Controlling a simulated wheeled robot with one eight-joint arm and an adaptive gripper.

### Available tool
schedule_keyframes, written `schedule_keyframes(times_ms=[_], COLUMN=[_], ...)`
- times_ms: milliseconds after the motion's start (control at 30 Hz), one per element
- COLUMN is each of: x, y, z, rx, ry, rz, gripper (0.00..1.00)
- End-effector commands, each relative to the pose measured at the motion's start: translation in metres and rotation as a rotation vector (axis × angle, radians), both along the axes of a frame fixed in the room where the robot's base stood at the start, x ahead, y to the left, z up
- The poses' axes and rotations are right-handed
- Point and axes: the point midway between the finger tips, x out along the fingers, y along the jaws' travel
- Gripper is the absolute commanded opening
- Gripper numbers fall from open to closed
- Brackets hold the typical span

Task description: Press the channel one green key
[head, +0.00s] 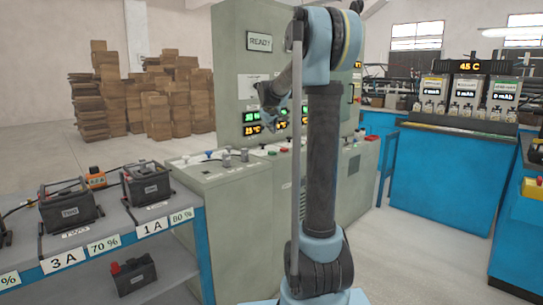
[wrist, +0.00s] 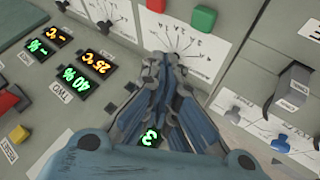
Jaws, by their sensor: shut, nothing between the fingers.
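My gripper (wrist: 160,62) is shut and empty in the wrist view, with its fingertips over a white dial-marked plate on the grey console. A green key (wrist: 204,18) lies up and right of the fingertips, apart from them in the picture. A red key (wrist: 157,4) is cut by the top edge. I cannot read which green key is channel one. In the head view my gripper (head: 268,103) is in front of the console's displays, partly hidden by my arm.
The console (head: 232,190) has lit displays (wrist: 84,77), with one label reading TWO. Black and blue knobs stand at the right of the wrist view, including a black lever (wrist: 290,88). A shelf with batteries (head: 68,206) stands left, and blue benches (head: 440,180) right.

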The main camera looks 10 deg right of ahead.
Motion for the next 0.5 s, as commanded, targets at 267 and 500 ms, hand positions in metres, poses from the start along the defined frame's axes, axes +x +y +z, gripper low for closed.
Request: schedule_keyframes(times_ms=[267, 500], x=[0.027, 0.027], y=[0.004, 0.003], z=[0.003, 0.003], rx=[-0.022, -0.022], ry=[-0.023, -0.023], rz=[0.022, 0.022], gripper=[0.00, 0.00])
